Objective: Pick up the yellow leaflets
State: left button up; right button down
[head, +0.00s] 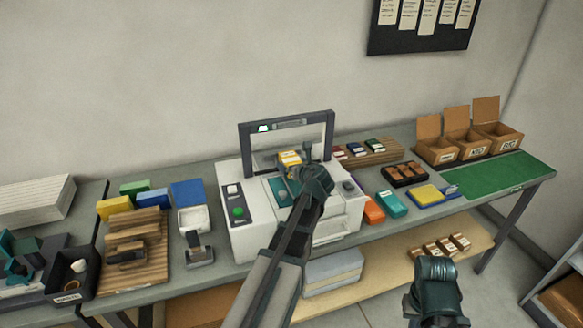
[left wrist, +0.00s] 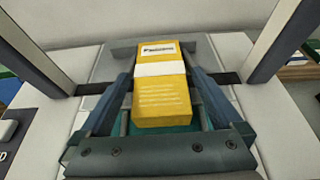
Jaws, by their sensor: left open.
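The yellow leaflets (left wrist: 162,90) are a banded yellow stack with a white band and a white label. They lie on the teal bed of the white machine, and they also show in the head view (head: 290,158). My left gripper (head: 299,171) is over the machine at the stack. In the left wrist view its two fingers (left wrist: 163,103) stand open on either side of the stack, with a gap showing on each side. In the head view the gripper hides part of the stack. My right arm shows at the bottom right of the head view, but its fingers cannot be made out.
The white machine (head: 239,238) has a dark upright frame (head: 286,125) behind and around the bed. Left of it stand a wooden rack (head: 131,262) and a black bin (head: 73,281). To the right are a teal block (head: 392,203), cardboard boxes (head: 466,147) and a bare green mat (head: 497,183).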

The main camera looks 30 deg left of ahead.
pick_arm(q)
jog(key=shift+w+a+f, duration=0.1)
jog(key=shift+w+a, duration=0.1)
jog(key=shift+c, duration=0.2)
